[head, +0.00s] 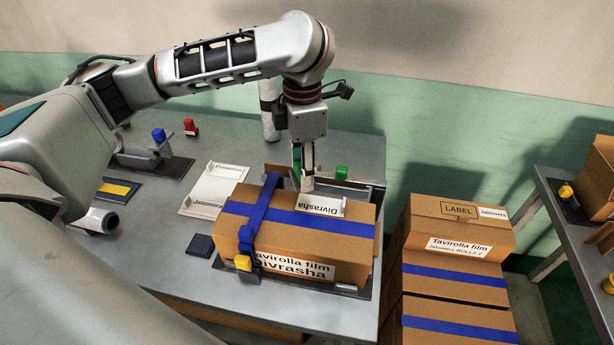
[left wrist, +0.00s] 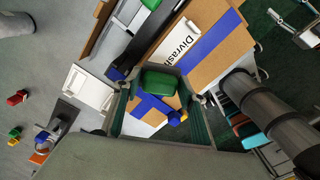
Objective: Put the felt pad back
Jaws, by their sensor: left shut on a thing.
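My left gripper (head: 306,186) points down over the back of the cardboard box (head: 290,240), beside a white label holder (head: 319,205). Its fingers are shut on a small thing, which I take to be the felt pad. The head view barely shows it. In the left wrist view a green block (left wrist: 160,84) shows between the fingertips, but I cannot tell for certain that it is the held thing. My right gripper is not in view.
A blue strap-like bar (head: 259,215) crosses the box, with a yellow knob (head: 243,263) at its front. A green knob (head: 342,172) stands behind the box. A white tray (head: 213,190) lies to its left. Stacked cartons (head: 455,260) stand right of the table (head: 160,265).

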